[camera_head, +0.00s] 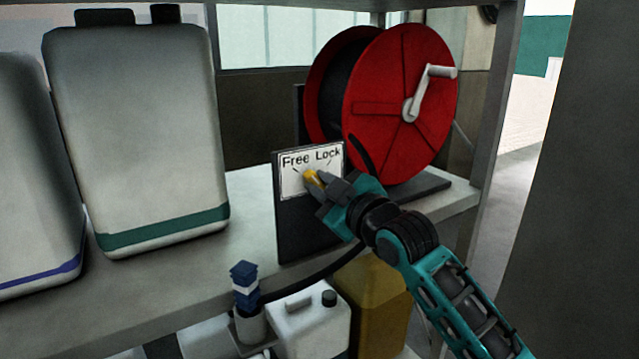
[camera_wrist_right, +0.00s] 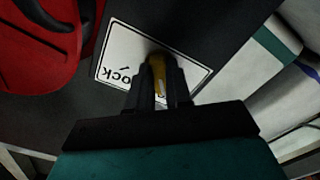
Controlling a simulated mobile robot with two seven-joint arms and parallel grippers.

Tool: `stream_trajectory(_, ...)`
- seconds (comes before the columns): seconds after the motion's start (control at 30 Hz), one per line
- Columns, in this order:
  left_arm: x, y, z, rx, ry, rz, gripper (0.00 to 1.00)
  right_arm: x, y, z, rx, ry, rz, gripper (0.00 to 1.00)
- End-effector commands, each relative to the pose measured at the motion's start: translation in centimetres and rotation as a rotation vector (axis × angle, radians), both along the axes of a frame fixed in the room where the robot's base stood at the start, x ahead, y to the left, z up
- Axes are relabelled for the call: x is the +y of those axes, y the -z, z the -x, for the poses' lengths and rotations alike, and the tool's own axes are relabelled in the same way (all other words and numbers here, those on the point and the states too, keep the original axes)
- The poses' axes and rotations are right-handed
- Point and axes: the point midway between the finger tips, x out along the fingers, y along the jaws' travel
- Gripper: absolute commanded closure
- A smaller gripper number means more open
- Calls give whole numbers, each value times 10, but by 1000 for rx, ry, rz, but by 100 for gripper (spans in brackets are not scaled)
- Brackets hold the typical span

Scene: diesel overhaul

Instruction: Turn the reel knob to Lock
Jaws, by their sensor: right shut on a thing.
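The yellow reel knob (camera_head: 312,179) sits on a white label (camera_head: 291,184) marked Free on the left and Lock on the right, on a dark upright panel (camera_head: 297,232). My right gripper (camera_head: 318,184) is shut on the knob. In the right wrist view the two fingers (camera_wrist_right: 163,88) close around the yellow knob (camera_wrist_right: 156,66), and the label (camera_wrist_right: 122,52) shows upside down with part of its lettering hidden. I cannot tell for sure which mark the knob points to. The red reel (camera_head: 400,100) stands behind the panel. My left gripper is not in view.
Large white canisters (camera_head: 135,130) stand on the shelf (camera_head: 238,205) at the left. Below are a white jug (camera_head: 310,325), a yellow container (camera_head: 372,300) and a blue-topped nozzle (camera_head: 244,285). The reel's grey crank (camera_head: 418,95) sticks out. A shelf post (camera_head: 497,110) stands right.

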Motion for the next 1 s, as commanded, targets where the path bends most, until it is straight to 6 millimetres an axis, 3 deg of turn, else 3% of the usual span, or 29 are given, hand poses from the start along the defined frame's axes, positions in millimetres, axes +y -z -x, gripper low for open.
stream_trajectory(0.1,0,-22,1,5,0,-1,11,0,-6,0,120,0,-157,92)
stream_trajectory(0.4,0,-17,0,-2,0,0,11,-2,1,-1,547,-1,-751,92)
stream_trajectory(0.6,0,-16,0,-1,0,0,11,-3,1,-2,770,-2,-1055,92)
stream_trajectory(0.9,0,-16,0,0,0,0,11,-4,1,-3,816,0,-1116,92)
stream_trajectory(0.93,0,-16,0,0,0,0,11,-4,1,-3,815,0,-1115,78)
stream_trajectory(1.0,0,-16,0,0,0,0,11,-4,1,-3,815,0,-1114,71)
